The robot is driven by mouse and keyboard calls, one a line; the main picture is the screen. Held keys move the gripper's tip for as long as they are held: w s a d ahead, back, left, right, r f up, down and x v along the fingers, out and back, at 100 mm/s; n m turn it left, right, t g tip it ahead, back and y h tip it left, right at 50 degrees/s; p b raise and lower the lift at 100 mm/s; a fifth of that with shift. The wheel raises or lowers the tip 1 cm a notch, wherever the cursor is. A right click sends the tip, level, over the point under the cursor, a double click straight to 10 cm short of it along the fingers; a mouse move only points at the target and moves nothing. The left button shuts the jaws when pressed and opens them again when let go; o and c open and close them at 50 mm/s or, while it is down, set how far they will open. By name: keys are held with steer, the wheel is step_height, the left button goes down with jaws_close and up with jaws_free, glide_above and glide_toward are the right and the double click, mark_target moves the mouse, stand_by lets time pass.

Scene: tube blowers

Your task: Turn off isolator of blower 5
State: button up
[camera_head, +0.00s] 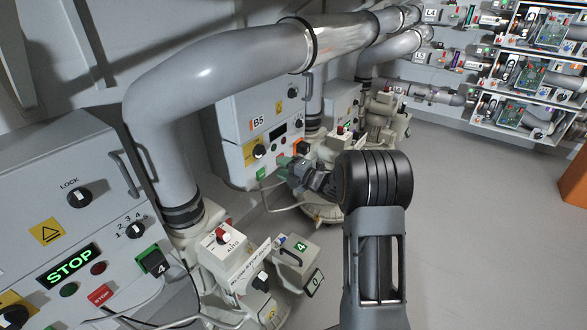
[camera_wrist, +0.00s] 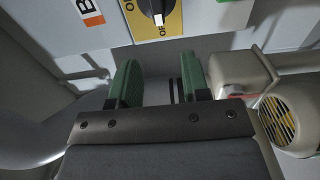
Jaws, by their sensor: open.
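The isolator of blower 5 is a black rotary knob on a yellow plate (camera_head: 259,151), low on the cabinet labelled B5 (camera_head: 231,110). In the wrist view the knob (camera_wrist: 150,8) is at the top edge, partly cut off. Its white mark is at the lower end, near letters reading "OF"; "O" and part of another letter show at the left of the yellow plate (camera_wrist: 173,24). I cannot tell its setting for sure. My gripper (camera_wrist: 160,78) has its green fingers apart, with nothing between them. In the head view my gripper (camera_head: 284,167) is below and right of the knob.
A big grey pipe (camera_head: 215,65) arches in front of the B5 cabinet. Blower machinery with a yellow-and-black fan grille (camera_wrist: 280,121) stands right of my fingers. Blower 4's cabinet (camera_head: 55,215) and machinery (camera_head: 225,245) are in the left foreground. The floor (camera_head: 480,230) at right is clear.

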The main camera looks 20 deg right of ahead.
steer(key=p+v, duration=0.1)
steer(key=v, duration=0.3)
steer(key=shift+s+d, duration=0.1)
steer(key=shift+s, duration=0.1)
steer(key=shift+s+f, duration=0.1)
stand_by(0.3)
